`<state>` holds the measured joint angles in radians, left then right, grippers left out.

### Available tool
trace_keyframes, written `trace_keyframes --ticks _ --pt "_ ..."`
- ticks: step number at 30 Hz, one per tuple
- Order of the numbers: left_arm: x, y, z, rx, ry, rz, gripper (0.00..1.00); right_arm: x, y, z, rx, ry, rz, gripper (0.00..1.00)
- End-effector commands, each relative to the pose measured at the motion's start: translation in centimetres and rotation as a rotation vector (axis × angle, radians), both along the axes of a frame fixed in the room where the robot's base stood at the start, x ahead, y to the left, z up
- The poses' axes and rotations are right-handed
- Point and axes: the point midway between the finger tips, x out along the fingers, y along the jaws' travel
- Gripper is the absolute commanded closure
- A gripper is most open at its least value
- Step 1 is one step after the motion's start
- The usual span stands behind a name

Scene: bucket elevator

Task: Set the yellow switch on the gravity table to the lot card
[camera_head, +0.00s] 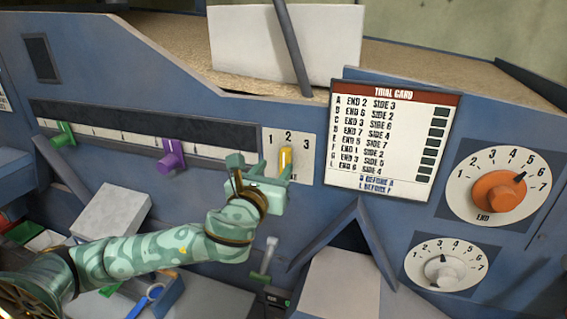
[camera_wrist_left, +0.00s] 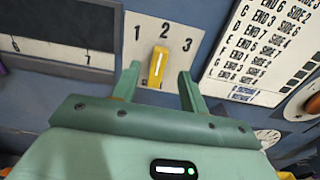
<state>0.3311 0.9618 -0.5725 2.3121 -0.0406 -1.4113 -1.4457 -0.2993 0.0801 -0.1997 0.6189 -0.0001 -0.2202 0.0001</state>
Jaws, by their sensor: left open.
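The yellow switch (camera_head: 285,160) sits on a white plate marked 1, 2, 3 on the blue machine front. It stands roughly upright under the 2; it also shows in the wrist view (camera_wrist_left: 157,68). My left gripper (camera_head: 260,168) is open at the plate. In the wrist view its two fingers (camera_wrist_left: 159,76) stand on either side of the switch's lower part, with gaps visible. I cannot tell how deep they reach. My right gripper is out of view.
An orange END dial (camera_head: 498,193) and a smaller white dial (camera_head: 445,271) are at right. A purple slider (camera_head: 171,158) and a green slider (camera_head: 63,135) sit on a scale at left. A grey lever (camera_head: 266,260) stands below the switch plate.

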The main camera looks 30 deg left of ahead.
Motion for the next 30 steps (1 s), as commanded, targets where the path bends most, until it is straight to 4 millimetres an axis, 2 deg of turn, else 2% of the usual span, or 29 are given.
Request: trace_keyframes --ticks 3,9,14,21,23,26,30 --pt "2.7 0.7 0.3 -0.002 -0.001 0.002 0.56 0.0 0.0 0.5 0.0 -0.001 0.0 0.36" --pt "5.7 1.4 0.2 -0.001 0.0 0.001 0.56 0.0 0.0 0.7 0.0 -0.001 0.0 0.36" --pt "6.6 1.5 0.0 -0.001 0.002 -0.001 0.56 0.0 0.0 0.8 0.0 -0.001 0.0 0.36" --pt "6.7 1.6 0.0 -0.001 0.002 -0.001 0.56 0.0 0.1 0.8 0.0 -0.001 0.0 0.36" --pt "6.7 1.6 0.0 -0.001 0.002 -0.001 0.7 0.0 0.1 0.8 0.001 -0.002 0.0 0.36" --pt "6.7 1.6 0.0 -0.001 0.002 -0.001 0.98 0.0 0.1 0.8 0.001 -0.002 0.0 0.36" --pt "6.7 1.6 0.0 -0.002 0.001 -0.001 1.0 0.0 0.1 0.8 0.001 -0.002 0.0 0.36"
